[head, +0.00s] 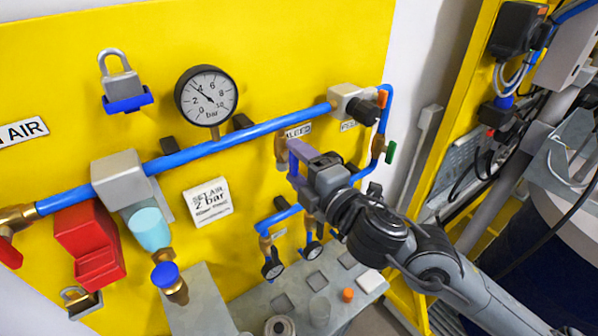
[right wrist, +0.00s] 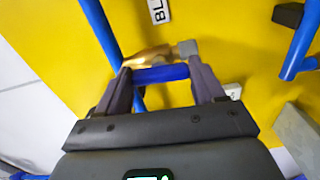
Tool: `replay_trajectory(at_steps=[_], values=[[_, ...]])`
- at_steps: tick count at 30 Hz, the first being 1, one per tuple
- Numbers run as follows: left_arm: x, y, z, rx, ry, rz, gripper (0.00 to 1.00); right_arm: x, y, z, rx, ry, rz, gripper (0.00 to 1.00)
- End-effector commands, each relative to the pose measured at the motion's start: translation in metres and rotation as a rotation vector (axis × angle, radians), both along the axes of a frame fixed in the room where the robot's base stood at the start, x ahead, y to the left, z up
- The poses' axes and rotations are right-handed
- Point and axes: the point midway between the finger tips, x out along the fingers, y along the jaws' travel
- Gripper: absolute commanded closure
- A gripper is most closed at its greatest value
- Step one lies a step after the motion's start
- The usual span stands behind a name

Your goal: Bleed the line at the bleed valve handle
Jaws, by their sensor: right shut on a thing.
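The bleed valve handle (right wrist: 160,73) is a short blue bar beside a brass valve body (right wrist: 150,56) in the right wrist view. My right gripper (right wrist: 162,80) is shut on it, with one finger at each end of the bar. In the head view the brass valve (head: 281,152) hangs below the blue pipe (head: 240,137), under a partly hidden label (head: 298,131). My right gripper (head: 294,166) reaches it from the right and covers the handle there. A round pressure gauge (head: 206,95) stands above the pipe, its needle near 4 bar. My left gripper is not in view.
The yellow panel (head: 290,50) also carries a padlock (head: 121,82), a red block (head: 88,245), a cyan-bowled regulator (head: 150,230) and a "SET AIR 2 bar" card (head: 208,202).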

Motion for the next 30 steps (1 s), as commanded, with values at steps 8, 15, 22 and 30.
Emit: replay_trajectory(at_steps=[8,15,22,30], values=[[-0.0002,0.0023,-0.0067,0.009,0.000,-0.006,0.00,0.0002,-0.0001,-0.0005,-0.051,-0.032,-0.001,0.62],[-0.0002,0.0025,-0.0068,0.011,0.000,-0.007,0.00,0.0003,-0.0001,-0.0001,-0.056,-0.036,-0.001,0.62],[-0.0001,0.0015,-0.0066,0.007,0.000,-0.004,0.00,0.0001,0.0000,-0.0002,-0.056,-0.036,0.000,0.23],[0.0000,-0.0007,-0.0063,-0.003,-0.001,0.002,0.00,0.0001,0.0000,-0.0001,-0.055,-0.035,0.000,0.06]])
